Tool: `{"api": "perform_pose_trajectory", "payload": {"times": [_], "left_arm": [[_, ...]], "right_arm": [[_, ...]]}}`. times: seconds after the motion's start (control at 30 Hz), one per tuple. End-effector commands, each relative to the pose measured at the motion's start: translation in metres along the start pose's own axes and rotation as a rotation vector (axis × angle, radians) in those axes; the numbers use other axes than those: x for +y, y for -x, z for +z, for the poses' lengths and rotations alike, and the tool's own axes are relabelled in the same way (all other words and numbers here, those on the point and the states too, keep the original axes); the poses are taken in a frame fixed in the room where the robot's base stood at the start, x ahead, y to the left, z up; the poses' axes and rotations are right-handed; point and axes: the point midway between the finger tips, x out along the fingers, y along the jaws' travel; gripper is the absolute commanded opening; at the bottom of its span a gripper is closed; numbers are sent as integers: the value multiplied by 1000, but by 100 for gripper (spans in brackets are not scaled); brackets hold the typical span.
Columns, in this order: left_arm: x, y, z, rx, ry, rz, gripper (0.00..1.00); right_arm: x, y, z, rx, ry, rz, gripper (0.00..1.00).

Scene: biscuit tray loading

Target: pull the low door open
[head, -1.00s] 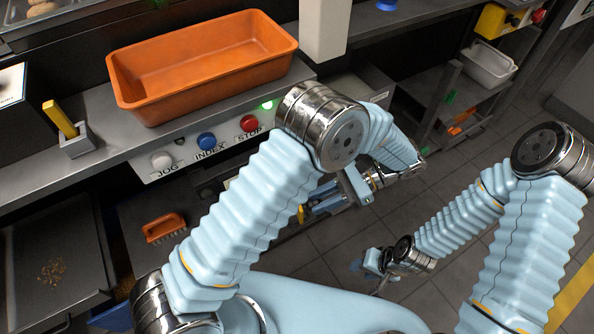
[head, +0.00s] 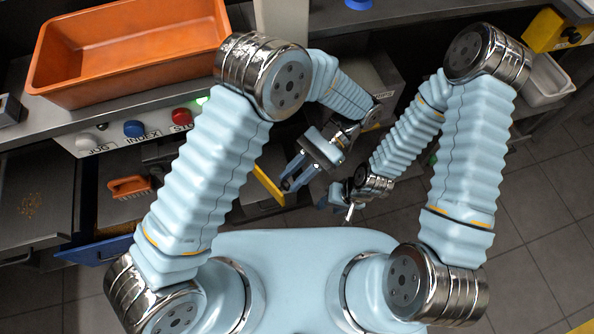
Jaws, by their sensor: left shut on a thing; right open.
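The low door shows as a narrow yellow strip (head: 268,185) below the counter, just left of my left gripper; most of the door is hidden by my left arm. My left gripper (head: 289,178) points down and to the left, with its blue fingers beside this strip. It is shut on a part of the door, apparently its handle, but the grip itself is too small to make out. My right gripper (head: 338,206) is open and empty, just right of and below the left one, over the floor.
An orange tub (head: 130,50) stands on the counter above a panel with a white, a blue (head: 134,129) and a red button (head: 182,117). An orange brush (head: 130,187) lies below. A drawer with a blue front (head: 95,249) sticks out at left. Tiled floor (head: 540,230) is clear at right.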

Motion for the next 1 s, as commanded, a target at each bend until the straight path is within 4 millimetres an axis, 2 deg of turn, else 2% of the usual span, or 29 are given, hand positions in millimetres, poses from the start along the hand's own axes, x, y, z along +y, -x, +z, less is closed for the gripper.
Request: {"api": "perform_pose_trajectory", "payload": {"times": [0.47,0.5,0.67,1.0], "left_arm": [[-1,-1,-1,3,-1,2,0],[-1,-1,-1,3,-1,2,27],[-1,-1,-1,2,0,1,51],[-1,1,3,3,0,1,51]], "right_arm": [[0,0,0,0,0,0,43],[0,0,0,0,0,0,43],[0,0,0,0,0,0,43],[0,0,0,0,0,0,43]]}}
